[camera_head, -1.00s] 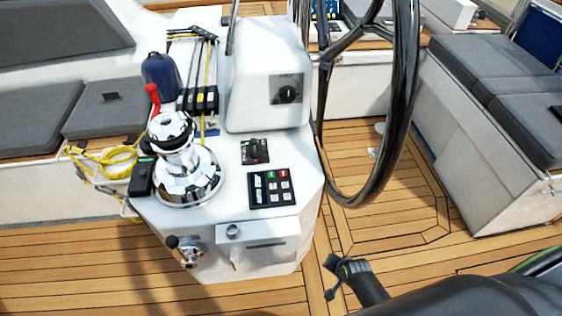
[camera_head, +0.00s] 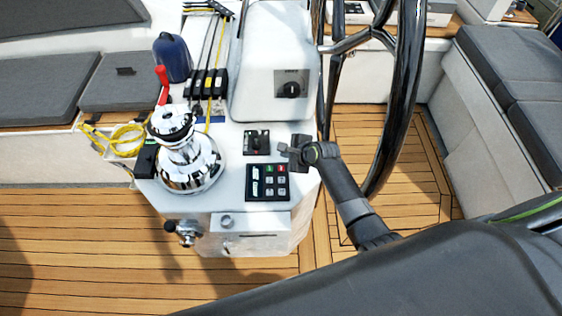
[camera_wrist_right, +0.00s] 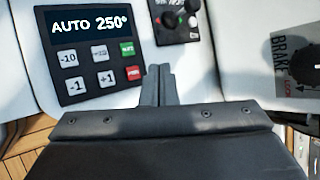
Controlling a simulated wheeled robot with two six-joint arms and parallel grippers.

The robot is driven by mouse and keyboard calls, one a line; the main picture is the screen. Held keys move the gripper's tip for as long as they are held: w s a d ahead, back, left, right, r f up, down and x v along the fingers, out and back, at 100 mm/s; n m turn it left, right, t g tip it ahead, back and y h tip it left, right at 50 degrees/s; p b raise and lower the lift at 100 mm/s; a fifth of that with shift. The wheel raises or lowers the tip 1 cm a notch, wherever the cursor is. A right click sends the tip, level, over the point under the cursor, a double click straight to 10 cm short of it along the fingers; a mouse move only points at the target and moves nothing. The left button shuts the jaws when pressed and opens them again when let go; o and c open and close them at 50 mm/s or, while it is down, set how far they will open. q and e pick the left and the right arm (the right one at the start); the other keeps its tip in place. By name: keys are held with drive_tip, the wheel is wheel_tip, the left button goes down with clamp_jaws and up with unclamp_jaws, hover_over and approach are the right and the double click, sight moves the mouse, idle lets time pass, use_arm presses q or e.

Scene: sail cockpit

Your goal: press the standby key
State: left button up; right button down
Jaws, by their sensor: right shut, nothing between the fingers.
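The autopilot keypad (camera_head: 267,183) is a black panel on the white pedestal. In the right wrist view its display (camera_wrist_right: 90,25) reads AUTO 250°. A green key (camera_wrist_right: 127,49) and a red key (camera_wrist_right: 134,73) sit on its right side, above and below in that view; their small labels are hard to read, so I cannot tell which says standby. My right gripper (camera_head: 284,150) is shut and empty, with its tips near the panel's red-key side. In the wrist view its fingers (camera_wrist_right: 158,84) are just right of the red key. Contact is not visible. My left gripper is out of view.
A small black switch panel (camera_head: 257,142) lies behind the keypad. A chrome winch (camera_head: 190,165) with a red lever stands to the left. The black steering wheel (camera_head: 407,90) rises to the right, near my right arm. A brake knob (camera_head: 291,89) is on the white housing.

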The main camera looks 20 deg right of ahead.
drive_tip(key=shift+w+a+r+m, duration=0.25)
drive_tip(key=shift+w+r+m, duration=0.05)
drive_tip(key=shift+w+r, duration=0.4)
drive_tip(key=shift+s+f, duration=0.1)
drive_tip(key=b, duration=0.8)
hover_over(284, 170)
wheel_tip(284, 170, down, 6)
drive_tip(key=shift+f, duration=0.45)
drive_tip(key=shift+f+b, duration=0.55)
drive_tip(key=shift+f, duration=0.35)
drive_tip(key=shift+f, duration=0.15)
idle(0.3)
drive_tip(key=shift+f, duration=0.25)
